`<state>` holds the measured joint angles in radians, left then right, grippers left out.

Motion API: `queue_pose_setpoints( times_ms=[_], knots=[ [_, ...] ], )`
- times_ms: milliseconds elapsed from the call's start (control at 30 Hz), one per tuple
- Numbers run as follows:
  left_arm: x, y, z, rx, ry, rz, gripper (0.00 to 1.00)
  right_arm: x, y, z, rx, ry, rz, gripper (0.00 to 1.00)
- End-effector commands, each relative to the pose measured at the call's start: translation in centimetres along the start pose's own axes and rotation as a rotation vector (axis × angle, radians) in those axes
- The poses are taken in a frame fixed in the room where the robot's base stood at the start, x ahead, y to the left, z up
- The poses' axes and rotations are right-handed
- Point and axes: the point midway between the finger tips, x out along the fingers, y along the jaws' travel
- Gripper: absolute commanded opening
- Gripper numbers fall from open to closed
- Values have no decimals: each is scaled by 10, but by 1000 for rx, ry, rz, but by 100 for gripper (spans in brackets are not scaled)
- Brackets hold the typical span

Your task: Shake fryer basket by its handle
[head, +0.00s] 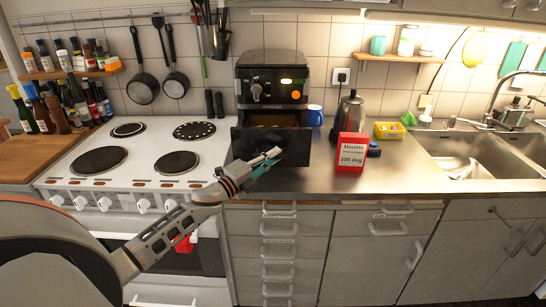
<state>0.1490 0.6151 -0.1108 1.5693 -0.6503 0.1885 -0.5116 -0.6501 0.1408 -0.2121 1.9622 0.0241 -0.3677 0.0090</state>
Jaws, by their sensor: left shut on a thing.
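The black air fryer (270,72) stands on the counter against the tiled wall, with a lit orange indicator and a knob on its front. Its dark fryer basket (295,147) is pulled forward out of the body, and its open top shows some yellowish content. My left gripper (268,158) is at the front of the basket, shut on its handle. The handle itself is mostly hidden behind the fingers. My right gripper is not in view.
The stove (140,150) with dark hotplates is left; the sink (470,150) is far right. The counter's front strip is clear.

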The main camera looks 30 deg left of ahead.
Motion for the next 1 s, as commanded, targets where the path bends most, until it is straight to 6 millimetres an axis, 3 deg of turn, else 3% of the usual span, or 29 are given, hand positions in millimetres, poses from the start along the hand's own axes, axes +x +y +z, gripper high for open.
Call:
queue_pose_setpoints(
  times_ms=[300,333,400,767,1000],
  knots=[
    [0,-1,1,0,0,-2,0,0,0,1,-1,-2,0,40],
    [0,-1,1,0,0,-2,15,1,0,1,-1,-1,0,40],
    [0,-1,1,0,0,-2,30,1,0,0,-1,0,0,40],
    [-1,-1,0,0,0,-1,30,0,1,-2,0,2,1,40],
    [-25,0,0,-1,0,0,30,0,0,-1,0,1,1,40]
  ],
)
